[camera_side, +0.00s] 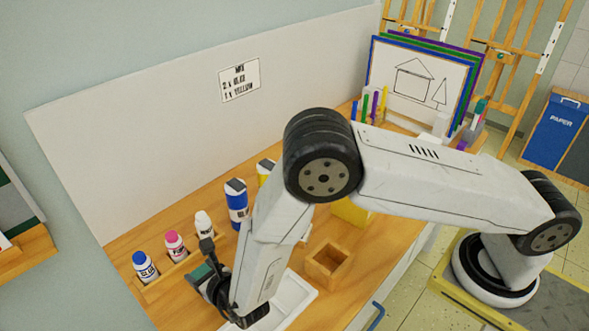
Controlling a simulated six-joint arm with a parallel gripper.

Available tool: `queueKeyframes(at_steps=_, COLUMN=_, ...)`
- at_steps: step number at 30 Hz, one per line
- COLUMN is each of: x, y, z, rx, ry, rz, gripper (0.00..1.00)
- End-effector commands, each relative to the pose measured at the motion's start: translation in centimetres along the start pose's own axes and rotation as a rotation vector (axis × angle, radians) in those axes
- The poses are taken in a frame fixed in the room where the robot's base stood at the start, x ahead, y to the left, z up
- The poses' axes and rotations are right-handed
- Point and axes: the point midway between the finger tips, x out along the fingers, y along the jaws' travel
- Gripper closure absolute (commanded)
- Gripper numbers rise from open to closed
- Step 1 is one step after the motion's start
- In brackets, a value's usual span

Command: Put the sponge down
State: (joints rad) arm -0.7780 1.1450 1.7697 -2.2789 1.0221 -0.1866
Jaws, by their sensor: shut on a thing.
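My gripper (212,278) is low at the front left of the wooden worktop, beside the bottle rack and the white tray (297,298). Its dark fingers are shut on a small dark green piece, the sponge (200,272). Only this green part of the sponge shows; the fingers and my wrist hide the rest. I cannot tell whether the sponge touches the surface below.
A wooden rack (155,293) holds blue, pink and white-capped bottles just left of my gripper. A blue bottle (237,204) stands behind. An open wooden box (328,264) and a yellow block (352,212) are to the right. My arm hides part of the worktop.

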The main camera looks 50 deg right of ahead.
Motion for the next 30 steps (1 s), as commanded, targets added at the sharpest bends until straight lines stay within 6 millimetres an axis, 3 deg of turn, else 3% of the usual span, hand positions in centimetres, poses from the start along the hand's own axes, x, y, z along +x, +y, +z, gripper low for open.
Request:
queueKeyframes(at_steps=9, x=1.2, y=0.0, z=-2.6, rx=-0.002, ry=0.001, rz=0.000, gripper=0.90)
queueKeyframes(at_steps=25, x=1.4, y=0.0, z=-3.2, rx=-0.001, ry=0.001, rz=0.000, gripper=0.90)
queueKeyframes(at_steps=26, x=1.4, y=0.0, z=-3.2, rx=-0.001, ry=0.001, rz=0.000, gripper=0.26)
queueKeyframes(at_steps=28, x=1.4, y=0.0, z=-3.2, rx=-0.001, ry=0.001, rz=0.000, gripper=0.03)
queueKeyframes(at_steps=30, x=1.4, y=0.0, z=-3.2, rx=-0.001, ry=0.001, rz=0.000, gripper=0.00)
